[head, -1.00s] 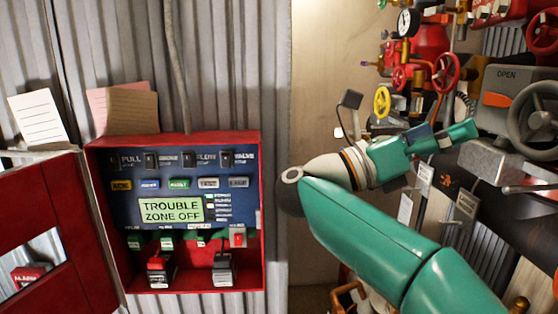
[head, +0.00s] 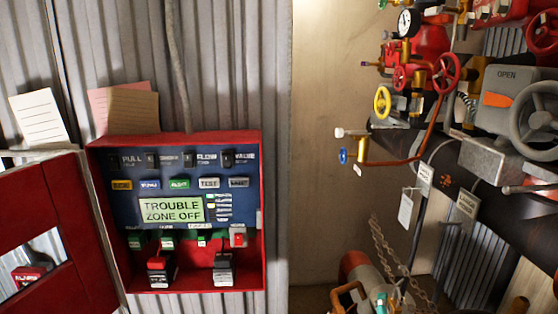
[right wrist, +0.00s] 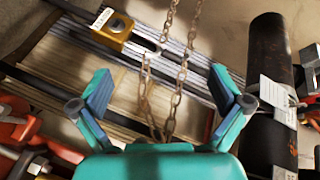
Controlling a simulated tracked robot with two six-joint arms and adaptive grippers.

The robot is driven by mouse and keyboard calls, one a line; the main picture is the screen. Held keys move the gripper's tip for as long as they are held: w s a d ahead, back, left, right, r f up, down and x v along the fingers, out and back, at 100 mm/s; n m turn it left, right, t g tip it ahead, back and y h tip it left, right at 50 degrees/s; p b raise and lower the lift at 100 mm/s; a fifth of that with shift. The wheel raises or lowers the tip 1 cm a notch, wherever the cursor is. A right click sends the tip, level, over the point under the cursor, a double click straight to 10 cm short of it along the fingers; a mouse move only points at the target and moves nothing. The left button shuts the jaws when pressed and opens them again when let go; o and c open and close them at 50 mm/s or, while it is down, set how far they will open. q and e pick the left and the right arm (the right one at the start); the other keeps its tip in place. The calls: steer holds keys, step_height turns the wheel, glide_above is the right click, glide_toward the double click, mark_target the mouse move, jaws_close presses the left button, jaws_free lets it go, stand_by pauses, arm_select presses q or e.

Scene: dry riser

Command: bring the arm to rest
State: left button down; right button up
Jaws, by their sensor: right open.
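My right gripper (right wrist: 162,92) shows in the right wrist view with its two teal fingers spread wide and nothing between them. A rusty chain (right wrist: 172,70) hangs beyond the fingers, apart from them as far as I can tell. In the head view the right arm is out of sight, except perhaps a small teal patch (head: 381,303) at the bottom edge. My left gripper is in neither view.
A red alarm panel (head: 98,215) with its door open reads "TROUBLE ZONE OFF". Pipes, valves and a grey handwheel (head: 536,122) fill the right. In the right wrist view, a brass padlock (right wrist: 116,32) and a dark pipe (right wrist: 270,100) lie beyond the fingers.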

steer(key=s+a+f+n+g+y, duration=0.35)
steer(key=s+f, duration=0.45)
steer(key=f, duration=0.3)
steer(key=s+a+f+n+g+y, duration=0.2)
steer(key=s+a+f+n+g, duration=0.1)
steer(key=s, duration=0.5)
steer(key=s+a+f+n+g+y, duration=0.2)
steer(key=s+a+f+n+g, duration=0.1)
steer(key=s, duration=0.6)
steer(key=s+a+f+n+g+y, duration=0.3)
steer(key=s+a+n, duration=0.3)
steer(key=s, duration=0.3)
steer(key=shift+s+a+f+g, duration=0.3)
steer(key=shift+a+g, duration=0.2)
steer(key=shift+g, duration=0.25)
